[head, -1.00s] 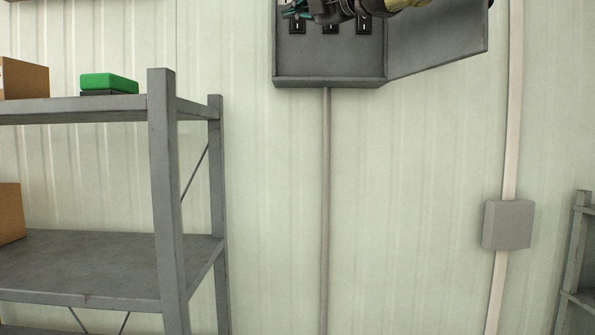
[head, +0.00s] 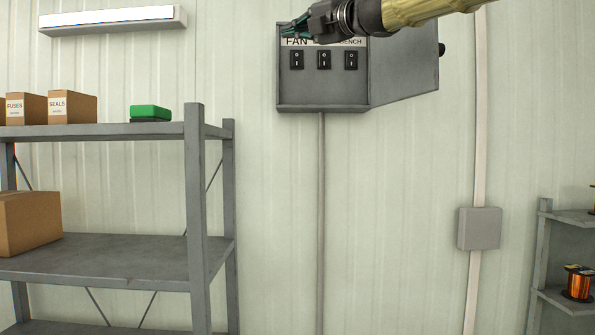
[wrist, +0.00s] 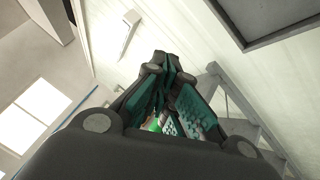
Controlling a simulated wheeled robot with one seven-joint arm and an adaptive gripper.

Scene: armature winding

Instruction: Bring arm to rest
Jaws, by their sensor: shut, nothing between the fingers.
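My gripper (head: 290,30) is in the upper middle of the head view, in front of the top of an open grey switch box (head: 322,96) on the wall. It points left, and its dark arm with a tan sleeve reaches in from the upper right. In the wrist view the fingers (wrist: 166,62) with teal pads come together at the tips, with nothing held. Several black switches (head: 324,60) show in the box under a label partly hidden by my gripper, with "FAN" readable. The box door (head: 405,70) stands open to the right.
A grey shelf unit (head: 195,200) stands at left with cardboard boxes (head: 72,107) and a green case (head: 150,113). A conduit box (head: 479,229) is on the wall at right. A shelf with a copper wire spool (head: 578,284) is at far right. The wall between is clear.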

